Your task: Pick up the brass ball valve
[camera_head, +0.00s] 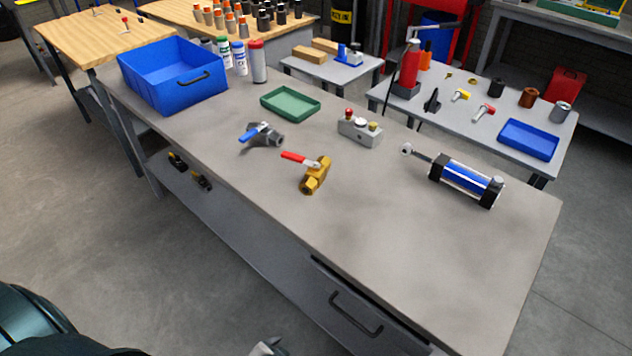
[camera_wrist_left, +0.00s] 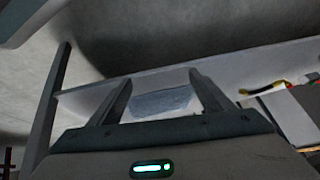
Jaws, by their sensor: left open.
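The brass ball valve (camera_head: 316,175) lies on the grey workbench (camera_head: 255,205), near its front edge and left of centre. Its red lever (camera_head: 297,158) points to the left. The valve stands clear, with nothing gripping it. My left gripper (camera_wrist_left: 160,97) is open and empty in the left wrist view, its two dark fingers apart. The valve cannot be made out in that view. A small grey tip shows at the bottom edge of the head view, below the bench front and well away from the valve. My right gripper is not in view.
A steel valve with a blue lever (camera_head: 262,135) lies just behind and left. A manifold block (camera_head: 360,128), green tray (camera_head: 290,102), blue cylinder (camera_head: 465,180) and blue bin (camera_head: 172,75) share the bench. The front-right bench top is clear. A drawer handle (camera_head: 355,315) projects from the front.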

